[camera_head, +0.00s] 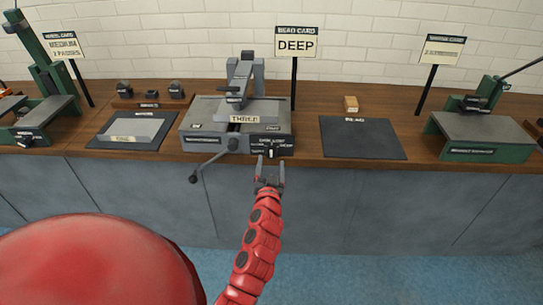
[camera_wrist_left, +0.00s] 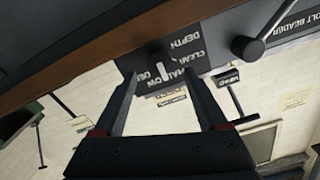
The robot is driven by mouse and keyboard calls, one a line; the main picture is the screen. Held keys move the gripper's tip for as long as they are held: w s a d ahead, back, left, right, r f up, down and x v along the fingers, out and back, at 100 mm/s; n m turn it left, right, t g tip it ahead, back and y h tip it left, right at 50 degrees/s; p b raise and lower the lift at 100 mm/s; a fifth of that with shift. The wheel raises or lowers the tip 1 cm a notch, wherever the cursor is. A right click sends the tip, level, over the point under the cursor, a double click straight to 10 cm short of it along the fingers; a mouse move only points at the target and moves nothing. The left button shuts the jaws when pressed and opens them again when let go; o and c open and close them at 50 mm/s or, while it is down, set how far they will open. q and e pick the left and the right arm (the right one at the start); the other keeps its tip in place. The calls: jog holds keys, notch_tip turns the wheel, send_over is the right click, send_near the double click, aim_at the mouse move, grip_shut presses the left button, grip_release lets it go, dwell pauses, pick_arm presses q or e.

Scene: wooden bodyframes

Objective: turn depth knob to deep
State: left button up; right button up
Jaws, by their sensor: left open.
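The depth knob (camera_head: 271,152) is a small dark knob with a pale mark, on the black label panel at the front right of the grey bead machine (camera_head: 205,140). It shows upside down in the left wrist view (camera_wrist_left: 157,73), beside words reading DEPTH, CLEAR and SHALLOW. Its pointer looks roughly upright in the head view; the exact setting is too small to tell. My left gripper (camera_head: 269,178) is open, just in front of and below the knob. In the wrist view its fingertips (camera_wrist_left: 160,78) lie either side of the knob, with no clear contact. My right gripper is out of view.
A crank with a ball handle (camera_head: 193,178) sticks out left of the panel. A card reading DEEP (camera_head: 295,45) stands behind the machine. A dark mat (camera_head: 362,150) lies to the right on the wooden bench, and green machines (camera_head: 480,125) stand at both ends.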

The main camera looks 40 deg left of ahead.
aim_at(272, 155)
pick_arm(q)
jog(key=shift+x, duration=1.85)
grip_shut()
